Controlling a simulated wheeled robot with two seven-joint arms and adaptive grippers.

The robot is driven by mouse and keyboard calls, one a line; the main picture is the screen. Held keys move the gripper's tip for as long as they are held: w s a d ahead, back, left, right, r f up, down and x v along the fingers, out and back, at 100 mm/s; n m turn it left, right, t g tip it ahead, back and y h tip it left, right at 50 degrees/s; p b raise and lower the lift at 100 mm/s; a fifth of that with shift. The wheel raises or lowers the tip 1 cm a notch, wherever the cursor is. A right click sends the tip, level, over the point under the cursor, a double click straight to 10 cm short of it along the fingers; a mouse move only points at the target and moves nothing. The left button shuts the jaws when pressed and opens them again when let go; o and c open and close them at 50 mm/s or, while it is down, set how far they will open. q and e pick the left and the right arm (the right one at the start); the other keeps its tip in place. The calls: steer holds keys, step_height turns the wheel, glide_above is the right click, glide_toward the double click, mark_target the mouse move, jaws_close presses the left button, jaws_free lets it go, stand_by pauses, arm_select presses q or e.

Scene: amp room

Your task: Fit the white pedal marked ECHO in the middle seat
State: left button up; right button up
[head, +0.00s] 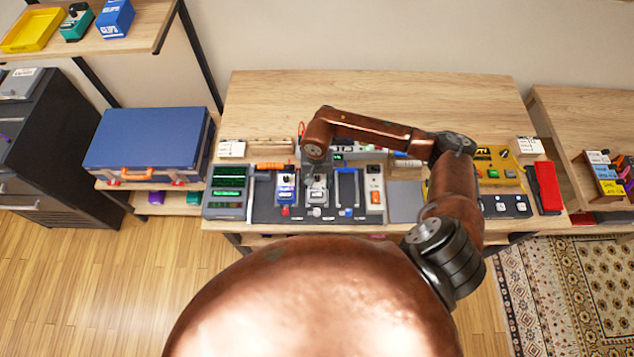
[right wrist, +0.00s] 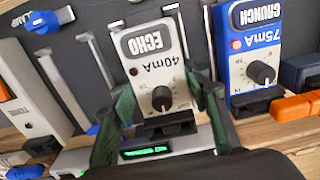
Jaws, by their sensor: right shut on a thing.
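The white pedal marked ECHO and 40mA (right wrist: 158,62) has a red light and a black knob. In the head view the white pedal (head: 317,191) shows below my right gripper (head: 315,174), partly covered by it. In the right wrist view my right gripper (right wrist: 165,96) is shut on the pedal's two sides. The pedal lies between the metal rails of the middle seat (right wrist: 117,45) on the dark board. I cannot tell whether it is fully down. My left gripper is not in view.
The blue CRUNCH pedal (right wrist: 256,50) fills the neighbouring seat; it also shows in the head view (head: 286,188). An empty railed seat (head: 348,188) is on the other side. A white unit (head: 375,196) stands past it. A green display (right wrist: 146,150) is close by the gripper.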

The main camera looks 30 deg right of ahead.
steer(key=shift+s+f, duration=0.3)
steer(key=shift+f, duration=0.2)
steer(key=shift+a, duration=0.1)
steer(key=o, duration=1.6)
steer(key=shift+w+f, duration=0.1)
steer(key=shift+w, duration=0.1)
steer(key=shift+o, duration=0.8)
steer(key=shift+o, duration=0.5)
steer(key=shift+r, duration=0.2)
steer(key=shift+w+r, duration=0.1)
steer(key=shift+r, duration=0.05)
